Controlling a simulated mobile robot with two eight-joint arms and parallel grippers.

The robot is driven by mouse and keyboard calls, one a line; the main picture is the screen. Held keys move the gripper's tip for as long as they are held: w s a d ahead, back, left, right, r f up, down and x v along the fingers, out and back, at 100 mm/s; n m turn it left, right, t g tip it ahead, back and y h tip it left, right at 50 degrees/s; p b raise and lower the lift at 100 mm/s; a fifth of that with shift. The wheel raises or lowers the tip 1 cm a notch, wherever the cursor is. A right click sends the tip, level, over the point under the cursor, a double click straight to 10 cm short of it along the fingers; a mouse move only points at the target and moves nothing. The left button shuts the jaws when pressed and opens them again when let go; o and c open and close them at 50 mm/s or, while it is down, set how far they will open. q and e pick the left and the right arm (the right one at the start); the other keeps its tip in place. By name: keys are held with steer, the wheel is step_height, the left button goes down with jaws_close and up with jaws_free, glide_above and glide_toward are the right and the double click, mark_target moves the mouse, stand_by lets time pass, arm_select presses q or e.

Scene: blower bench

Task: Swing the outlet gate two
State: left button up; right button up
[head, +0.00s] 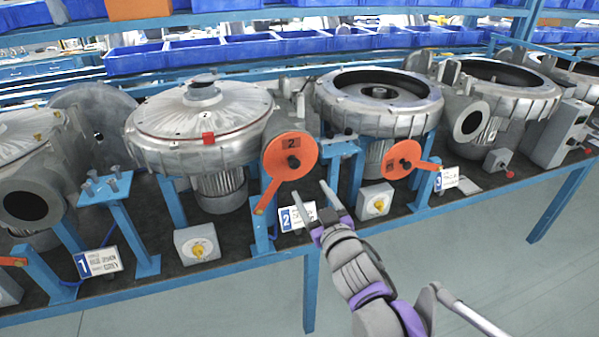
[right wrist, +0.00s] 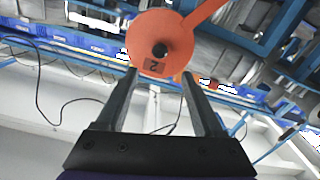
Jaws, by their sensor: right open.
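Outlet gate two is an orange disc (head: 290,153) marked 2, with a dark knob at its middle. Its orange lever (head: 267,197) points down and left in the head view. The disc also shows in the right wrist view (right wrist: 160,35), its lever (right wrist: 203,14) running to the upper right. My right gripper (head: 317,205) is open and empty, a little below and right of the disc, apart from the lever in the head view. In the right wrist view its fingertips (right wrist: 160,76) frame the disc's lower edge. My left gripper is not in view.
Label plate 2 (head: 298,216) stands just beside the right fingers. A grey box with a yellow knob (head: 375,202) is to their right, another (head: 197,244) to the left. Orange gate three (head: 403,160) and metal blowers (head: 200,130) line the bench. The floor in front is free.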

mark_target(296, 165)
steer(key=p+x, duration=0.1)
steer(key=x, duration=0.9)
steer(key=shift+w, duration=0.2)
jaws_close()
stand_by(1.1)
